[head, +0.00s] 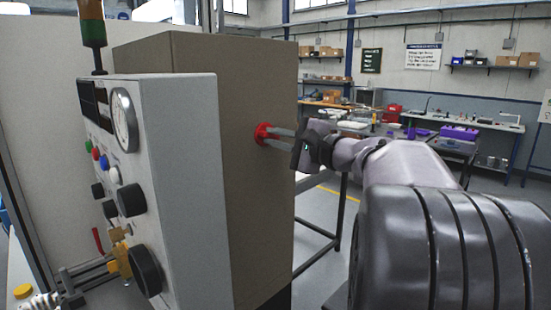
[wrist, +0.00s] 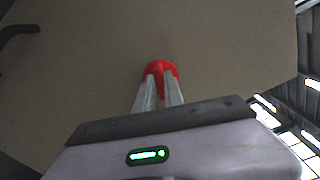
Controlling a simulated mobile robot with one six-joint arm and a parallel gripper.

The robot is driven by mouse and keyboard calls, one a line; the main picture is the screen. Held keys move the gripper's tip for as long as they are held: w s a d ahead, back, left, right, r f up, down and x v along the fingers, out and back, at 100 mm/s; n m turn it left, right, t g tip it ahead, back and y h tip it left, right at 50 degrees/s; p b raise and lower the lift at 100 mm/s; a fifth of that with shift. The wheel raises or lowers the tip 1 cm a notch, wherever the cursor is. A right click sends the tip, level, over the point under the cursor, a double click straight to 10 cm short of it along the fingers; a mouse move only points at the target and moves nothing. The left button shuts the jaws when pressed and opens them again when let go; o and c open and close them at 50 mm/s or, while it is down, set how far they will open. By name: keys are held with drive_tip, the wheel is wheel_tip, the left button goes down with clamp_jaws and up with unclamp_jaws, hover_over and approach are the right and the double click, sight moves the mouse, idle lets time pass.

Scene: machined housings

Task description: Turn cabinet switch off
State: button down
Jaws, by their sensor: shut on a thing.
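The cabinet (head: 200,130) is a tall beige-brown box in the middle of the head view, and its flat side fills most of the wrist view (wrist: 90,70). A red switch (head: 262,134) sits on its right side face. In the wrist view the red switch (wrist: 158,67) is at the fingertips. My gripper (head: 270,137) reaches in from the right and its two grey fingers are shut on the red switch, one on each side. The fingers hide part of the switch, and I cannot tell its setting.
A grey control panel (head: 185,190) with a gauge (head: 124,120), black knobs (head: 130,200) and coloured buttons stands left of the cabinet. A workbench (head: 465,125) with a purple item (head: 459,133) is at the back right. Open floor (head: 318,215) shows right of the cabinet, with a dark table frame on it.

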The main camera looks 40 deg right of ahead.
drive_tip(key=shift+f+n+b, duration=0.2)
drive_tip(key=shift+n+b, duration=1.4)
drive_tip(key=shift+b, duration=0.55)
drive_tip(key=shift+r+n, duration=0.1)
drive_tip(key=shift+n, duration=0.2)
drive_tip(key=c, duration=1.4)
unclamp_jaws()
drive_tip(key=shift+c, duration=0.2)
drive_tip(key=s+d+p, duration=0.1)
drive_tip(key=s, duration=1.6)
drive_tip(key=shift+s+d, duration=0.15)
drive_tip(key=shift+s, duration=0.05)
